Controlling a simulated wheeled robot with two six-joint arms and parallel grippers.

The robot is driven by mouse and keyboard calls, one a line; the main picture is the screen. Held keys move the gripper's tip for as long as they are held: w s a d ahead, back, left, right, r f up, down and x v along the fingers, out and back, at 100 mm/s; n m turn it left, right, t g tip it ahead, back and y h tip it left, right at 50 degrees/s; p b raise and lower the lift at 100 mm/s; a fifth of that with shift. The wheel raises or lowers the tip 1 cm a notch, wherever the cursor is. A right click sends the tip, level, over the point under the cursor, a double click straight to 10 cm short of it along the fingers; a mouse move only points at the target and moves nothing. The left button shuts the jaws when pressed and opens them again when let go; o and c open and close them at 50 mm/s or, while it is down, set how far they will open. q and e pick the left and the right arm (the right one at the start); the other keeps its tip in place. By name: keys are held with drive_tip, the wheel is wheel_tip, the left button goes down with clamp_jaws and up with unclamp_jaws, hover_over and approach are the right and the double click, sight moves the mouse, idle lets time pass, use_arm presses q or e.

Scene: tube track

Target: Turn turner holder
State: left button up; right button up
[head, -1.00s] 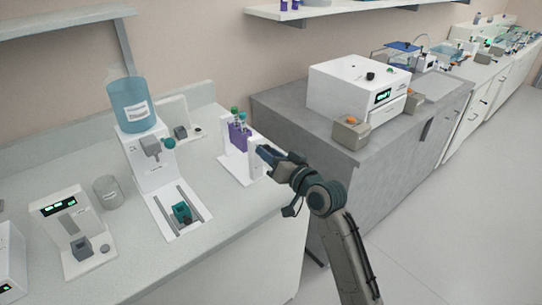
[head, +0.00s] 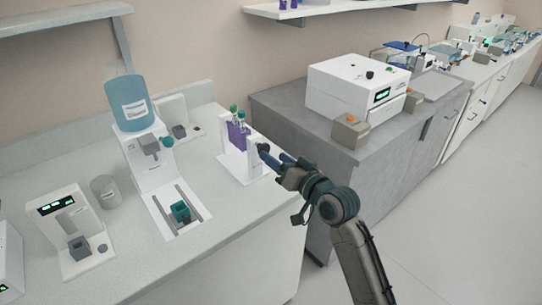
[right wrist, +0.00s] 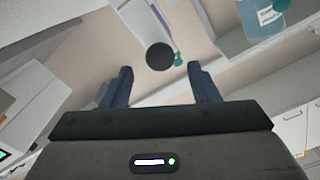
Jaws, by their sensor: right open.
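The turner holder is a purple tube rack (head: 238,136) in a white stand (head: 256,170) on the left counter. It holds tubes with green and blue caps. A dark round knob (head: 263,148) is on the stand's right side. My right gripper (head: 272,159) is open just right of the knob, its blue fingers pointing toward it. In the right wrist view the knob (right wrist: 160,56) shows ahead, between the lines of the two fingers (right wrist: 160,86), with nothing held. My left gripper is out of view.
A white dispenser with a blue bottle (head: 131,104) stands left of the holder, with a teal cup (head: 181,212) on its rail base. A grey cabinet (head: 300,116) with a white machine (head: 357,86) stands to the right.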

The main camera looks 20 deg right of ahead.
drive_tip(key=v, duration=0.7)
drive_tip(key=shift+s+b, duration=0.2)
drive_tip(key=shift+b, duration=0.2)
